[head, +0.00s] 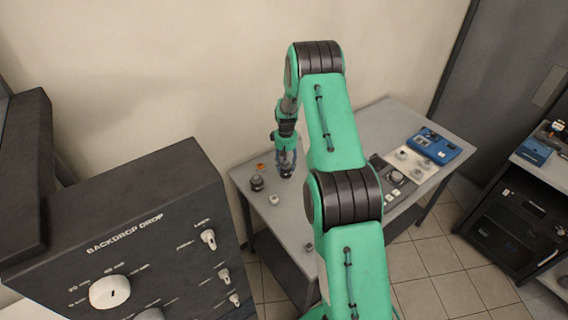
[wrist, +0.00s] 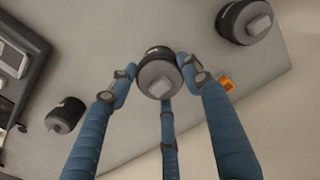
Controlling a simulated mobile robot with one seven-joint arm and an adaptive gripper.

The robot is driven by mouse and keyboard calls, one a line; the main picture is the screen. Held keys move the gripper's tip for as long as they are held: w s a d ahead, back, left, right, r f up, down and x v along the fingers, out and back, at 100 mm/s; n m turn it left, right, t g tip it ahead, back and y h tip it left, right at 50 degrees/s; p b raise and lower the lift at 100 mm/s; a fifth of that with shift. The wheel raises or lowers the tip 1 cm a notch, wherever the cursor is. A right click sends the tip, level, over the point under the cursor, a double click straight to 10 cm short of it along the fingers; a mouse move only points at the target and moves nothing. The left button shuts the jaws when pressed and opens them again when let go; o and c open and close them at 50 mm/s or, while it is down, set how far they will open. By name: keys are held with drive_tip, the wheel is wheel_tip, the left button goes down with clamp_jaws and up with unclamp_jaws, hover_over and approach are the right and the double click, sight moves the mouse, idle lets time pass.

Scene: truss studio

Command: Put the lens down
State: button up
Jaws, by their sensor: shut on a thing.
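The lens (wrist: 158,78) is a dark, short cylinder with a grey block-like piece on its end. My gripper (wrist: 160,72) has blue fingers closed around it in the wrist view. In the head view my gripper (head: 286,161) points down over the left part of the grey table (head: 243,180), with the dark lens (head: 287,172) at its fingertips. I cannot tell whether the lens touches the tabletop. My arm hides the middle of the table in the head view.
A similar dark cylinder (head: 257,183) stands left of the lens, near an orange piece (head: 261,167) and a small pale block (head: 274,199). The wrist view shows two dark cylinders, at upper right (wrist: 250,20) and left (wrist: 65,115). A blue case (head: 434,146) lies at the table's right.

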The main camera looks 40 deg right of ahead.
drive_tip(key=shift+w+d+f, duration=0.1)
drive_tip(key=shift+w+d, duration=0.25)
drive_tip(key=shift+w, duration=0.35)
drive_tip(key=shift+w+d, duration=0.3)
drive_tip(key=shift+w, duration=0.4)
drive_tip(key=shift+w+d+f, duration=0.1)
drive_tip(key=shift+w+d, duration=0.25)
drive_tip(key=shift+w, duration=0.35)
drive_tip(key=shift+f+p, duration=0.6)
drive_tip(key=shift+f, duration=1.1)
drive_tip(key=shift+f, duration=0.15)
drive_tip(key=o, duration=1.7)
drive_tip(key=shift+c, duration=0.2)
wheel_tip(320, 180, up, 12)
drive_tip(key=b, duration=0.1)
drive_tip(key=shift+b, duration=0.3)
